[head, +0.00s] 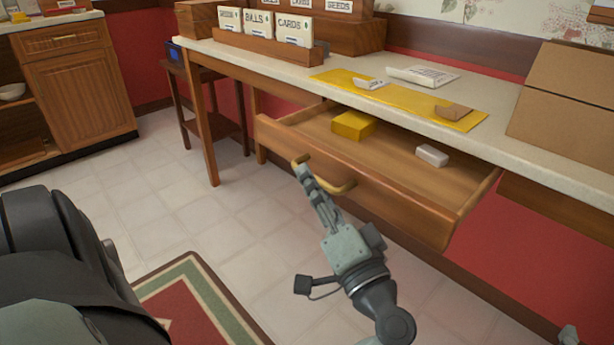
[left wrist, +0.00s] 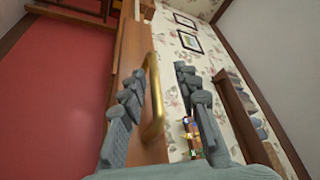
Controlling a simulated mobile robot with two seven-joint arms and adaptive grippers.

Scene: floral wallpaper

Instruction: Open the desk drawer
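The wooden desk drawer (head: 400,202) is pulled well out from under the desk top, and its inside shows in the head view. Its curved brass handle (head: 338,188) is on the front panel. My left gripper (head: 303,165) is at the left end of the handle. In the left wrist view the brass handle (left wrist: 154,110) lies between the two spread fingers of my left gripper (left wrist: 158,90), with gaps showing beside it. A small grey-green piece (head: 569,335) at the bottom right edge may be my right gripper; its fingers cannot be made out.
A yellow box (head: 353,125) and a small white item (head: 432,155) lie in the drawer. The desk top (head: 300,75) holds card boxes, a yellow mat (head: 385,94), papers and a cardboard box (head: 565,105). A rug (head: 195,300) lies below on clear tiled floor.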

